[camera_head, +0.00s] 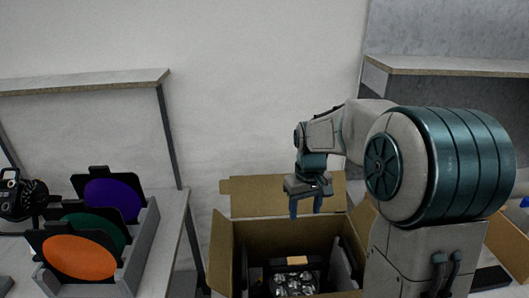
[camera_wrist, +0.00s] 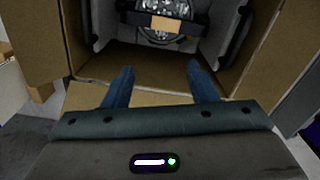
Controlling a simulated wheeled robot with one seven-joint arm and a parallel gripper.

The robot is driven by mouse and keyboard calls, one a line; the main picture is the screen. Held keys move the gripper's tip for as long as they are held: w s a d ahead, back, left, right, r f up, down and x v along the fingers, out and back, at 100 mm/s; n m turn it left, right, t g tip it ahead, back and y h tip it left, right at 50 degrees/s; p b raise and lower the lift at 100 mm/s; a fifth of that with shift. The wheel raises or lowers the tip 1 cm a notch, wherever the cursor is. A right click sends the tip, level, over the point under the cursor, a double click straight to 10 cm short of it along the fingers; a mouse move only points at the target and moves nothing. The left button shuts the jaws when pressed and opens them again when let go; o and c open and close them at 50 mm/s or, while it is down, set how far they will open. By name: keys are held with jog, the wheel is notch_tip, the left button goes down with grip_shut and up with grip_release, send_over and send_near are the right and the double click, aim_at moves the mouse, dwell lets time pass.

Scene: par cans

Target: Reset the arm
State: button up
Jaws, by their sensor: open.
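My gripper (camera_head: 306,207) is open and empty, pointing down over the back part of an open cardboard box (camera_head: 224,245). In the wrist view its two blue fingers (camera_wrist: 160,88) stand apart with nothing between them. Inside the box lies a par can (camera_head: 294,284) with a shiny, faceted face and a tan label on its dark frame; it also shows in the wrist view (camera_wrist: 155,33). The gripper is above and apart from it. The lower part of the box is cut off by the head view's edge.
A table at left holds a grey rack (camera_head: 136,254) with orange (camera_head: 79,257), green and purple discs in black frames. A black lamp-like device (camera_head: 20,196) stands beside it. Shelves stand at left (camera_head: 90,80) and right (camera_head: 450,66). Another cardboard box (camera_head: 508,245) is at the right.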

jog(key=s+r+m+t, duration=0.1)
jog(key=s, duration=0.9)
jog(key=s+r+m+t, duration=0.2)
jog(key=s, duration=0.9)
jog(key=shift+a+r, duration=0.15)
jog(key=shift+r, duration=0.15)
